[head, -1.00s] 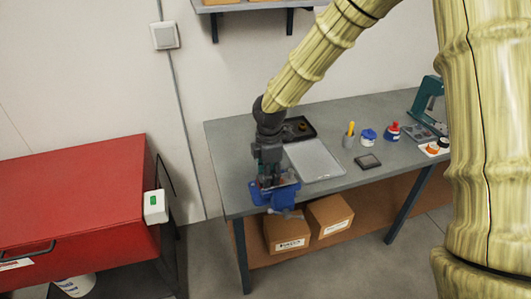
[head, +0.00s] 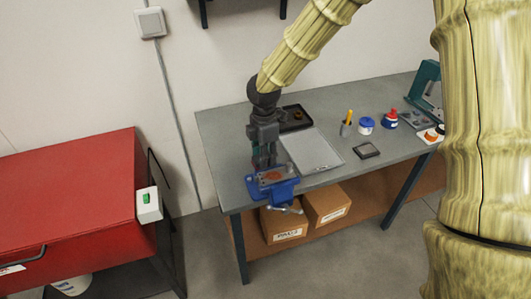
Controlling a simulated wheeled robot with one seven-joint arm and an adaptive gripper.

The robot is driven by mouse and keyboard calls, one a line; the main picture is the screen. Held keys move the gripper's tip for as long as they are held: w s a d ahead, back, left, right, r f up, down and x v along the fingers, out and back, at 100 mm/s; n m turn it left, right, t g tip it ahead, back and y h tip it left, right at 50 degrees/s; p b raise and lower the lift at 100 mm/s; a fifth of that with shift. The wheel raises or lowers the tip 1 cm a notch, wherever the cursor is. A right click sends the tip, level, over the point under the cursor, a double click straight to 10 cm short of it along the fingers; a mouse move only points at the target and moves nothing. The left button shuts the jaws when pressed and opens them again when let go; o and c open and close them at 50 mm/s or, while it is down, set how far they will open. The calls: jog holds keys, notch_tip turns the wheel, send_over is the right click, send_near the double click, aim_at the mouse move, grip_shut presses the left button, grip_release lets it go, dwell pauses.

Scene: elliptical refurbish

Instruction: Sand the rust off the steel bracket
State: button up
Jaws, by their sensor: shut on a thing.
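The steel bracket (head: 271,176) shows as a flat, rusty orange-brown patch at the top of the blue vise (head: 284,191), which is on the bench's front left edge. My gripper (head: 263,166) points down at the left, rear side of the vise. Its fingers look shut on the bracket's rear end, though the contact is small and partly hidden. I cannot tell whether the vise jaws touch the bracket. A dark flat block (head: 366,151), perhaps an abrasive block, lies on the bench to the right.
A cup with a yellow tool (head: 347,128), bottles (head: 367,125) and a teal press (head: 424,82) stand farther right. A red cabinet (head: 75,190) is at the left.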

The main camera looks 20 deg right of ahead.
aim_at(284, 172)
jog(key=shift+w+a+f+b, duration=0.1)
jog(key=shift+a+f+b, duration=0.05)
jog(key=shift+f+b, duration=0.4)
jog(key=shift+w+a+f+b, duration=0.15)
jog(key=shift+f+b, duration=0.15)
jog(key=shift+f, duration=0.4)
jog(key=shift+s+d+f+b, duration=0.1)
jog(key=shift+s+f+b, duration=0.05)
jog(key=shift+f+b, duration=1.2)
jog(key=shift+f, duration=1.05)
jog(key=shift+d+r+p, duration=0.15)
jog(key=shift+d+p, duration=0.45)
jog(key=shift+d, duration=0.75)
jog(key=shift+d+p, duration=0.85)
jog(key=shift+d, duration=1)
jog(key=shift+d+p, duration=0.45)
jog(key=shift+d, duration=0.1)
grip_shut()
